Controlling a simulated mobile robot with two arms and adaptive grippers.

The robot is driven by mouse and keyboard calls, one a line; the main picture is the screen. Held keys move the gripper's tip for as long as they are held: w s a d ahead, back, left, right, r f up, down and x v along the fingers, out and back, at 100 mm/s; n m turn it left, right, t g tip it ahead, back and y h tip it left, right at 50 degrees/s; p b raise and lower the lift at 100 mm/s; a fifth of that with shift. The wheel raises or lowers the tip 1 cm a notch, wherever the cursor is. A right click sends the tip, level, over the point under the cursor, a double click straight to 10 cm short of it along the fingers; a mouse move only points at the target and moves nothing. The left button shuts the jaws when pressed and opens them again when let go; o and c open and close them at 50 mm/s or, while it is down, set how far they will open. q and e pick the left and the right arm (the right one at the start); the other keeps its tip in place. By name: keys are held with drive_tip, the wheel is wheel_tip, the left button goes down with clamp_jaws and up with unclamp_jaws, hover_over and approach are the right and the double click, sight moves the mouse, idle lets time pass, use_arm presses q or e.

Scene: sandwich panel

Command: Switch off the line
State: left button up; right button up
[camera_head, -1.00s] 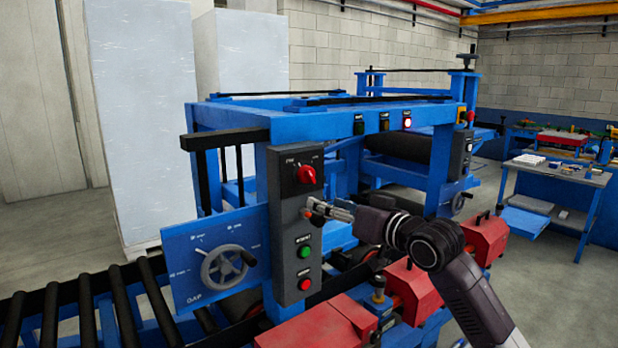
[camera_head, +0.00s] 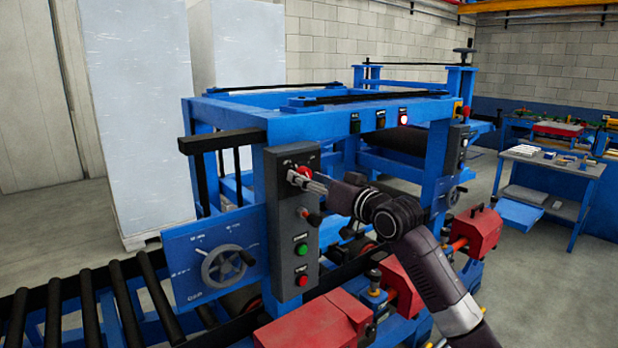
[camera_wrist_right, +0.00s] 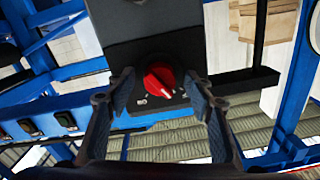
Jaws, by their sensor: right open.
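A red rotary switch (camera_head: 304,172) sits at the top of the grey control box (camera_head: 283,215) on the blue machine. My right gripper (camera_head: 297,178) is in front of the switch and partly hides it in the head view. In the right wrist view the red knob (camera_wrist_right: 158,76) lies between the two open fingers (camera_wrist_right: 160,88), with a gap visible on each side. Its white mark points toward the lower right of that view. Below it on the box are a green button (camera_head: 301,249) and a red button (camera_head: 301,280). My left gripper is out of view.
A handwheel (camera_head: 222,266) on a blue plate is left of the box. Roller conveyors (camera_head: 90,310) run at the lower left. Red housings (camera_head: 320,322) stand below my right arm.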

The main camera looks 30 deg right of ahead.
drive_tip(key=c, duration=1.2)
drive_tip(key=shift+o, duration=0.2)
drive_tip(key=shift+n, duration=1.7)
drive_tip(key=o, duration=1.2)
drive_tip(key=shift+c, duration=0.2)
